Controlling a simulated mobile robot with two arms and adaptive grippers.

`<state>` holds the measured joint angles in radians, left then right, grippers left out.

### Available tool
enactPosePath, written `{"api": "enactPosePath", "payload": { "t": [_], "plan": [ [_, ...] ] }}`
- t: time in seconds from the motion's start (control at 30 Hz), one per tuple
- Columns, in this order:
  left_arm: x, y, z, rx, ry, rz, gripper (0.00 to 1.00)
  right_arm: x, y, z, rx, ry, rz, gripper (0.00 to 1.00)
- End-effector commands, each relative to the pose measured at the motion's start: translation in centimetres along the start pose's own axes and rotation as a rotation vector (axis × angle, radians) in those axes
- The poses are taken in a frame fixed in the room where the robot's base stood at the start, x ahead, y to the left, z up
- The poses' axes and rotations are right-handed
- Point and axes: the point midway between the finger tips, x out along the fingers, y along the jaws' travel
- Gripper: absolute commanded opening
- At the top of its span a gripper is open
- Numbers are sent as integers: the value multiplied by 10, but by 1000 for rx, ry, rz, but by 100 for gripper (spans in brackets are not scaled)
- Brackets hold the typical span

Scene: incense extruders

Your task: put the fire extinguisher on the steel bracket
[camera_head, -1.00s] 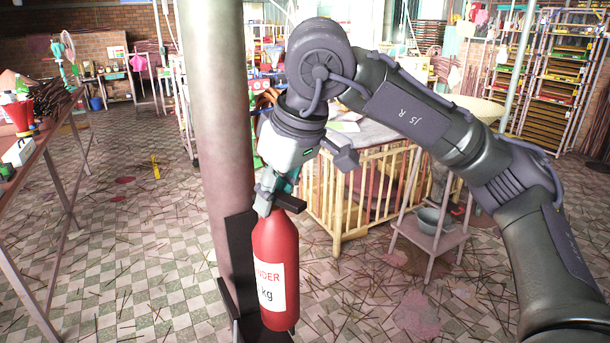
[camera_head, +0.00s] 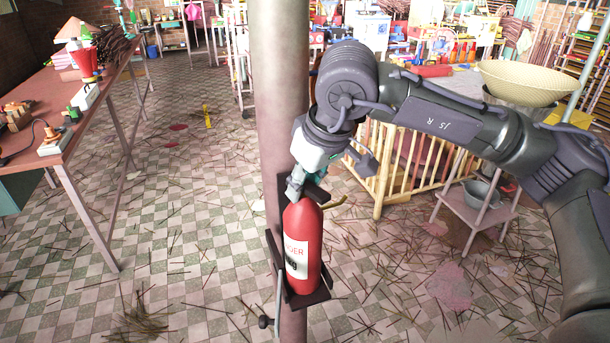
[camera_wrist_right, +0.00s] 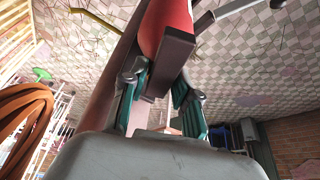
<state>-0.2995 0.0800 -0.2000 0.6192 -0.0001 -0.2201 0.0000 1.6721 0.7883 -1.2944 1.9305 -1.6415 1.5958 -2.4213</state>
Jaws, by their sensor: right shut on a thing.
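The red fire extinguisher (camera_head: 303,240) with a white label stands upright against the grey column in the head view. The dark steel bracket (camera_head: 308,298) is on the column, with its plate at the extinguisher's base and a back part behind it. Whether the base rests on the plate or hovers just above it, I cannot tell. My right gripper (camera_head: 296,186) is shut on the extinguisher's top. In the right wrist view, the teal fingers (camera_wrist_right: 158,100) flank the dark handle, with the red body (camera_wrist_right: 165,22) beyond. My left gripper is not in view.
The grey column (camera_head: 283,90) rises behind the extinguisher. A long table (camera_head: 40,90) with tools stands at the left. A wooden-railed pen (camera_head: 385,170) and a small stand with a bowl (camera_head: 480,192) are at the right. The tiled floor is open, strewn with sticks.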

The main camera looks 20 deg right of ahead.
Motion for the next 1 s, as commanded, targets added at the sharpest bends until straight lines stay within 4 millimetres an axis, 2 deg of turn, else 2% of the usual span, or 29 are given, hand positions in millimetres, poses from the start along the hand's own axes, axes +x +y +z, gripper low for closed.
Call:
{"api": "enactPosePath", "payload": {
  "t": [0.2, 0.23, 0.37, 0.77, 0.87, 1.0],
  "plan": [
    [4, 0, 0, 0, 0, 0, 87, 0, 0, -1, 0, 9, 0, 0],
    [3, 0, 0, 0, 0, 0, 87, 2, 0, 1, 0, 0, 0, 33],
    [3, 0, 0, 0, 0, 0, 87, 2, 0, 1, 0, -1, 0, 55],
    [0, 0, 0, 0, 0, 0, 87, -4, 0, -1, 0, 1, 0, 55],
    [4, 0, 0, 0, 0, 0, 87, -17, 0, -1, 0, 3, 0, 55],
    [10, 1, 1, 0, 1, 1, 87, -47, 0, -1, 0, 5, 0, 55]
  ]
}}
